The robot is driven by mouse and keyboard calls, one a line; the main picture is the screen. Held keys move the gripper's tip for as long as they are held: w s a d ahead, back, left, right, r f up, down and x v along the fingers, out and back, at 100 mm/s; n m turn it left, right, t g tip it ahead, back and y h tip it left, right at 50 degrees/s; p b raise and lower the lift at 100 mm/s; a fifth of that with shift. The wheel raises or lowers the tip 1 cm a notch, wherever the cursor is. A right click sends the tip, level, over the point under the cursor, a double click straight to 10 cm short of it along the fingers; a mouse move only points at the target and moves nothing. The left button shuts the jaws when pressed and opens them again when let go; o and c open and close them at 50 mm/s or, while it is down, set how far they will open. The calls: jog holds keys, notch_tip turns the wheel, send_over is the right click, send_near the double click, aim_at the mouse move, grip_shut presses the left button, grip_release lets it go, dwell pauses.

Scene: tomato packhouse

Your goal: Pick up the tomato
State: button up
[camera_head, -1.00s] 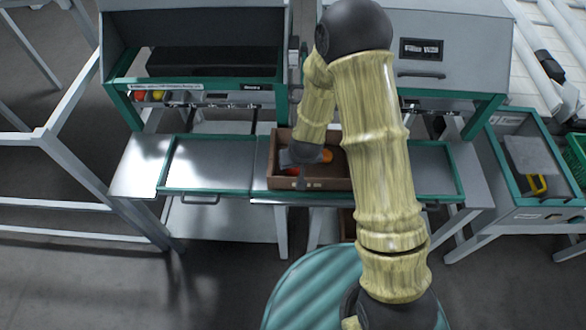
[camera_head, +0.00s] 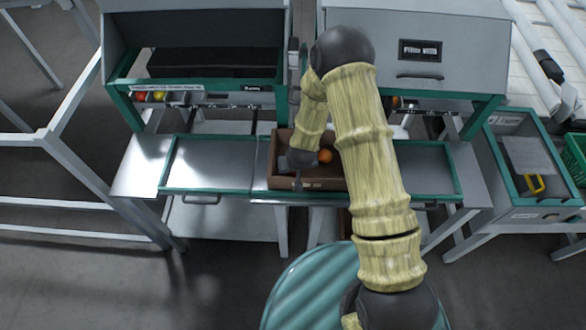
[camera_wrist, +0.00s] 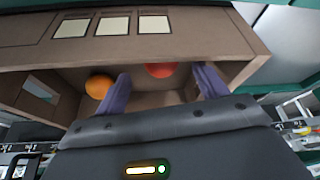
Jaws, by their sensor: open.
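A brown crate (camera_head: 322,184) stands on the bench. In the wrist view its near wall (camera_wrist: 185,45) has several pale panels. A red tomato (camera_wrist: 160,70) lies inside against that wall and shows between my two purple fingers. An orange tomato (camera_wrist: 98,86) lies left of the fingers; it also shows in the head view (camera_head: 325,156). My gripper (camera_wrist: 165,73) is open, reaching into the crate, with nothing held. In the head view my gripper (camera_head: 298,168) is at the crate's left side and hides the red tomato.
A bare metal tray (camera_head: 210,165) with a teal rim lies left of the crate. Grey machines stand behind the bench. A teal-rimmed bin (camera_head: 530,165) with a yellow handle stands at the right, beside a green crate (camera_head: 577,158).

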jog(key=shift+p+x, duration=0.5)
jog(key=shift+x, duration=1.55)
jog(key=shift+a, duration=0.1)
jog(key=shift+r, duration=0.1)
jog(key=c, duration=0.8)
